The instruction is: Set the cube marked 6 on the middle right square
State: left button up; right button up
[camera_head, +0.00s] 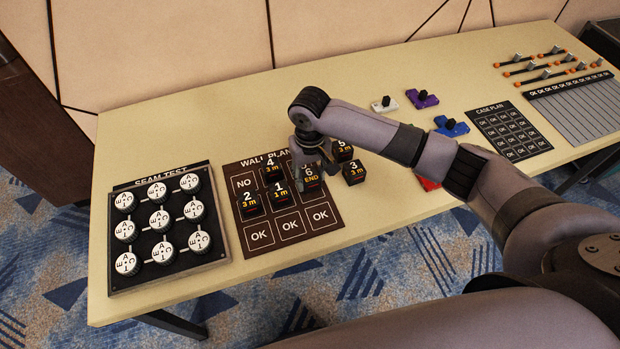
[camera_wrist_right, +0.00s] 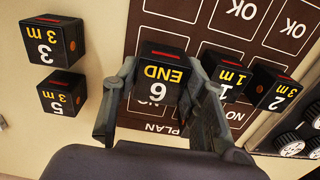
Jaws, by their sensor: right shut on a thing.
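The black cube marked 6 END (camera_head: 311,179) is between the fingers of my right gripper (camera_head: 312,168), which is shut on it. It also shows in the right wrist view (camera_wrist_right: 160,75), label readable upside down. It is at the middle right square of the wall plan board (camera_head: 327,234), beside the cube marked 1 (camera_head: 280,196). I cannot tell whether it touches the board or hangs just above it. The cube marked 2 (camera_head: 250,206) is at middle left, and the cube marked 4 (camera_head: 271,173) is in the top row. My left gripper is not in view.
Cubes marked 3 (camera_head: 353,172) and 5 (camera_head: 342,151) stand on the table right of the board. The seam test panel (camera_head: 168,272) with round dials lies left. The case plan board (camera_head: 537,143) and coloured pieces lie right. The bottom row of OK squares is bare.

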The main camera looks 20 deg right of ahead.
aim_at(310, 175)
notch_tip(310, 175, down, 2)
jog(key=shift+f, duration=0.1)
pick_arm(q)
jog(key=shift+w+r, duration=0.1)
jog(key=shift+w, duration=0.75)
pick_arm(e)
jog(key=shift+f, duration=0.1)
jog(key=o, duration=1.2)
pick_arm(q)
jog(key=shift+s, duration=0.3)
pick_arm(e)
notch_tip(310, 175, up, 12)
jog(key=shift+r, duration=0.1)
